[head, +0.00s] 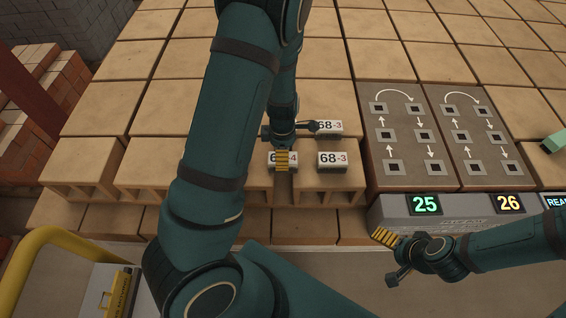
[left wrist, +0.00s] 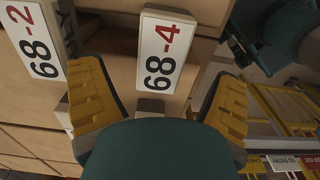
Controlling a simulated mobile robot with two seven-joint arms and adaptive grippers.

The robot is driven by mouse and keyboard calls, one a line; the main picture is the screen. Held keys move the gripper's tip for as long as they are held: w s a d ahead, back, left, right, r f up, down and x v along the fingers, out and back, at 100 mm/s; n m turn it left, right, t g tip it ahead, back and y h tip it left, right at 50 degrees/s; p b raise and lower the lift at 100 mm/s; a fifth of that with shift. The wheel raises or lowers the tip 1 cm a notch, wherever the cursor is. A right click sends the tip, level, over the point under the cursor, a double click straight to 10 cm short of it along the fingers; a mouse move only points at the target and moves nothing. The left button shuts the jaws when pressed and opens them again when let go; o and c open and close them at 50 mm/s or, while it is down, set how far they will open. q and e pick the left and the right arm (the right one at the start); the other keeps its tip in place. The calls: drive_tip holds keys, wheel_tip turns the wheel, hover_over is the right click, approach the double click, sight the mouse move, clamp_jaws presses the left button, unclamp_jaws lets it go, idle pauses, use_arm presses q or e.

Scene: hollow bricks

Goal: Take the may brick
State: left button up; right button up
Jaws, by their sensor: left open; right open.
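Small white-topped bricks with printed numbers stand on the wooden blocks in the head view. One ending in "-4" (head: 292,164) is partly covered by my left gripper (head: 283,150). Two others, apparently 68-3, stand right of it, one in front (head: 332,161) and one behind (head: 330,128). In the left wrist view the 68-4 brick (left wrist: 166,48) lies between the open, empty fingers of my left gripper (left wrist: 157,92). A 68-2 brick (left wrist: 38,38) is beside the left finger. I cannot read "May" on any brick. My right gripper (head: 388,257) is open and empty, low at right.
A yellow rail (head: 60,240) is at lower left. Red bricks (head: 40,85) are stacked at far left.

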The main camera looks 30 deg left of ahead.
use_arm(q)
drive_tip(key=shift+d+f, duration=0.1)
drive_tip(key=shift+f, duration=2.6)
drive_tip(key=c, duration=1.4)
